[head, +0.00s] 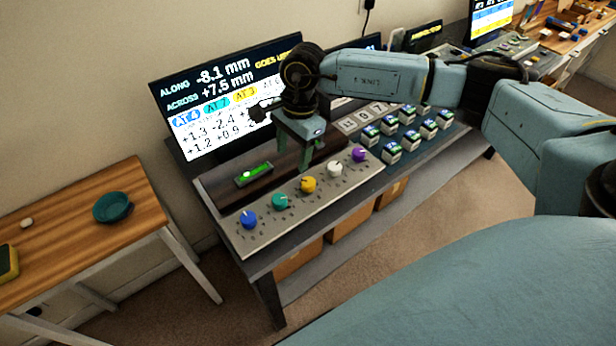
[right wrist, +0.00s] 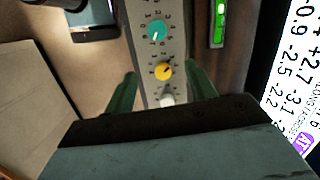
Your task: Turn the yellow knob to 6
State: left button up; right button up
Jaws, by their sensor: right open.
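The yellow knob (head: 308,185) is in the middle of a grey panel's row of knobs, with the teal knob (head: 280,201) to its left and the white knob (head: 335,170) to its right. In the right wrist view the yellow knob (right wrist: 164,71) lies between my fingers' lines, ahead of them. My right gripper (head: 293,160) is open and empty above and behind the knob row, apart from the yellow knob. Its green fingers also show in the right wrist view (right wrist: 163,90). The screen reads "AT 3" on a yellow tag. My left gripper is not in view.
A blue knob (head: 248,219) and a purple knob (head: 358,155) end the row. A green level vial (head: 254,174) lies behind the panel. The screen (head: 225,100) stands at the back. Several small labelled boxes (head: 391,152) stand to the right. A wooden table (head: 70,240) is at left.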

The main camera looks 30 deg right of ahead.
aim_at(308, 182)
jog(key=d+h, duration=0.2)
jog(key=d, duration=0.2)
jog(key=f, duration=1.2)
jog(key=shift+w+f+p, duration=0.2)
jog(key=shift+p, duration=0.15)
jog(key=shift+c, duration=0.3)
jog(key=c, duration=0.9)
